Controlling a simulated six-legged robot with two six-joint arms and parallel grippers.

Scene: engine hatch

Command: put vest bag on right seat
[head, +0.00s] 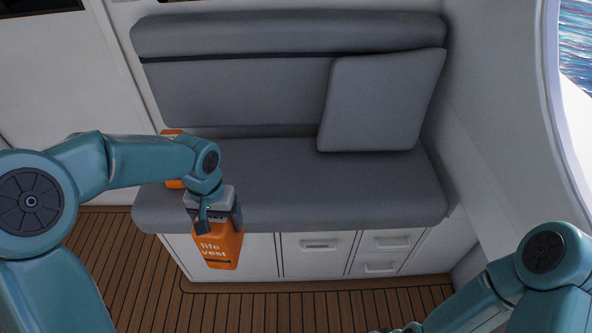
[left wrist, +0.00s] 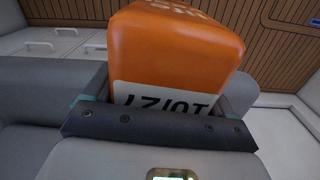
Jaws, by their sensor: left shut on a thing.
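An orange vest bag with "life vest" lettering (head: 220,250) hangs from my left gripper (head: 220,217) in the head view, in front of the seat's front edge. In the left wrist view the bag (left wrist: 175,50) fills the space between the fingers (left wrist: 165,105), which are shut on it. The grey bench seat (head: 300,185) is behind the bag. Another orange item (head: 173,134) is on the left part of the seat, mostly hidden by my left arm. My right arm shows at the lower right, but its gripper fingers are not seen.
A grey cushion (head: 382,102) leans on the backrest at the right of the seat. White drawers (head: 318,252) are below the seat, above a wooden slatted floor (head: 330,305). The seat's middle and front right are clear. A white wall (head: 490,130) rises at the right.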

